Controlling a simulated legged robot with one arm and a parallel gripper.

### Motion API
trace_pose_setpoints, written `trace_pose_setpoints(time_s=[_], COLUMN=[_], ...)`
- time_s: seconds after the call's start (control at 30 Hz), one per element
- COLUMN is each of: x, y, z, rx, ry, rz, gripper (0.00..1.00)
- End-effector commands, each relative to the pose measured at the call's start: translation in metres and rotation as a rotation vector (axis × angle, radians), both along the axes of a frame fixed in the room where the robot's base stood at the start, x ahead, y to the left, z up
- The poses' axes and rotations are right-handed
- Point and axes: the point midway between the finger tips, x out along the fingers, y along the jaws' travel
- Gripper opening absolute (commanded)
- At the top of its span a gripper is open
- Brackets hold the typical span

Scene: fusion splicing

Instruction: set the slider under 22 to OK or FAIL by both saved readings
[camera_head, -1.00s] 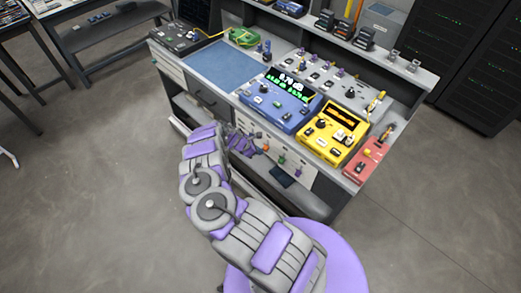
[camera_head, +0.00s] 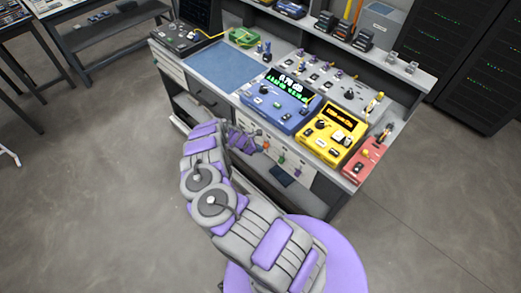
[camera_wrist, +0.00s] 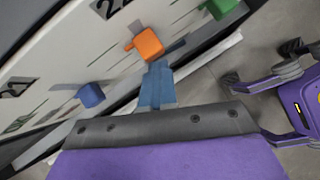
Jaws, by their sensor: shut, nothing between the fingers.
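A white panel (camera_wrist: 60,60) on the front of the bench carries sliders with coloured knobs. An orange knob (camera_wrist: 148,43) is in the middle of the wrist view, a blue knob (camera_wrist: 90,95) at lower left, and a green knob (camera_wrist: 220,8) at the top. Black number labels show beside the slots, partly cut off, so I cannot tell for sure which is 22. My gripper (camera_wrist: 157,72) is shut and empty, its blue tip close to the orange knob; contact is unclear. In the head view my gripper (camera_head: 245,145) is low before the panel. A blue meter (camera_head: 280,104) has a lit green display.
A yellow device (camera_head: 333,133) with an orange display and a red unit (camera_head: 367,158) stand to the right on the bench. A blue mat (camera_head: 222,66) lies at the left. Open floor (camera_head: 100,170) surrounds the bench; dark racks (camera_head: 475,65) stand at right.

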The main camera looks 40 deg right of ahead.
Motion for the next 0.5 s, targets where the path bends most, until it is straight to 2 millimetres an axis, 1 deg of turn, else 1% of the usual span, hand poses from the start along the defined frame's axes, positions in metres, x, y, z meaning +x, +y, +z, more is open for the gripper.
trace_pose_setpoints(time_s=[0.03,0.5], x=[-0.013,-0.013], y=[-0.020,-0.020], z=[0.007,0.017], rx=[-0.019,-0.019], ry=[0.010,0.010], rz=[-0.024,-0.025], gripper=[0.00,0.00])
